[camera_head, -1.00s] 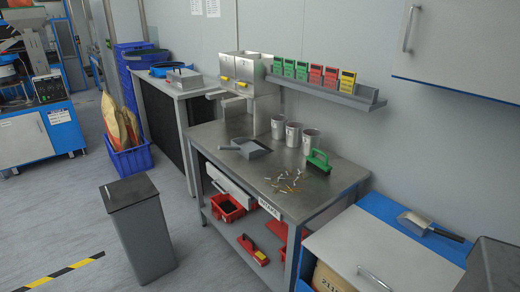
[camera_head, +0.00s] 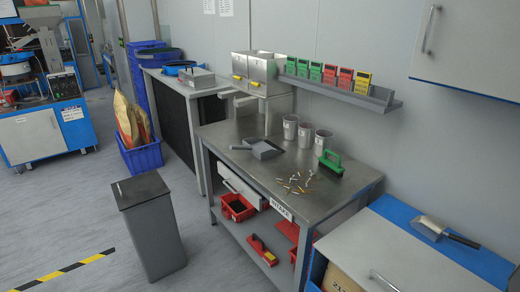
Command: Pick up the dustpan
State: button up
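The grey dustpan (camera_head: 262,149) lies on the steel workbench (camera_head: 225,132), near its left end. Its handle points left, towards the bench's left edge. My gripper is not in view, and nothing of my arm shows near the dustpan.
Small debris (camera_head: 299,183) lies scattered on the bench, beside a green brush (camera_head: 331,162). Metal cups (camera_head: 305,135) stand behind it. A grey bin (camera_head: 150,228) stands on the floor left of the bench. A scoop (camera_head: 430,226) lies on the right-hand cabinet. Floor is clear between bin and left cabinet.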

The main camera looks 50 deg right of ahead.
aim_at(261, 148)
jog(key=u, duration=0.05)
jog(key=i, duration=1)
jog(key=z, duration=0.05)
